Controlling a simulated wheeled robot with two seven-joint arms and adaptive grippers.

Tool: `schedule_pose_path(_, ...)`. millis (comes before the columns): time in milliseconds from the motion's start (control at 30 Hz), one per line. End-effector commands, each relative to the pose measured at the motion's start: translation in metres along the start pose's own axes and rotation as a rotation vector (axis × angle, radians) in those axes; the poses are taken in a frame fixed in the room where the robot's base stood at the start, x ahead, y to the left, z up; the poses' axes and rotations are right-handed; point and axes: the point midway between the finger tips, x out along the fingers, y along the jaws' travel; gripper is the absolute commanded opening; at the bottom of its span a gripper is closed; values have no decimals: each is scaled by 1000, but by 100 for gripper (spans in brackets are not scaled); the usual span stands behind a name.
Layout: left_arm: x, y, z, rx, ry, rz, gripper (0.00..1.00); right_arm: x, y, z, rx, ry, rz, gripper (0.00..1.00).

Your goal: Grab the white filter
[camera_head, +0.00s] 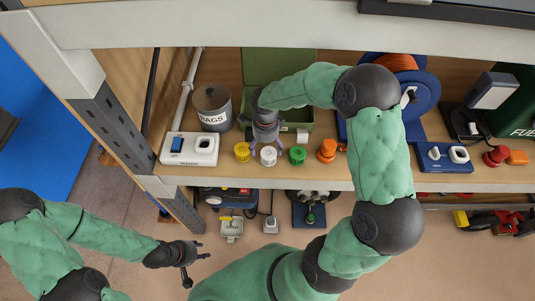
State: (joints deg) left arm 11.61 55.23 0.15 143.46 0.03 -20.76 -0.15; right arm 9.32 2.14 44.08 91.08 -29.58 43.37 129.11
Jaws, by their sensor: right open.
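The white filter (268,157) is a small white knobbed piece on the wooden shelf, between a yellow one and a green one. My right gripper (267,145) hangs over the shelf, pointing down, with its fingers open just above and around the white filter's top. I cannot tell whether the fingers touch it. My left gripper (199,268) is at the lower left, below the shelf's front edge, with its fingers apart and nothing between them.
The yellow piece (242,151), green piece (298,155) and orange piece (327,150) stand in the same row. A grey rags can (212,108) and white switch box (189,149) are to the left. A green open box (278,65) is behind. A blue socket board (444,158) lies right.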

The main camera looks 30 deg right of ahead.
Motion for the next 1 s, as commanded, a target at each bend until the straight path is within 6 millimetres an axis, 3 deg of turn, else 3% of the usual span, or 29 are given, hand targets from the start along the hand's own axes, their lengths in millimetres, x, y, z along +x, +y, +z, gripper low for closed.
schedule_pose_path(333,-2,1,0,0,1,0,40,27,-2,-6,2,0,2,87)
schedule_pose_path(600,-4,2,0,0,1,0,40,62,-6,-13,-2,0,1,87)
schedule_pose_path(933,-4,2,0,0,1,0,40,68,-6,-13,0,-2,-1,87)
schedule_pose_path(1000,-4,2,0,0,1,0,40,68,-6,-13,-1,-2,-1,70)
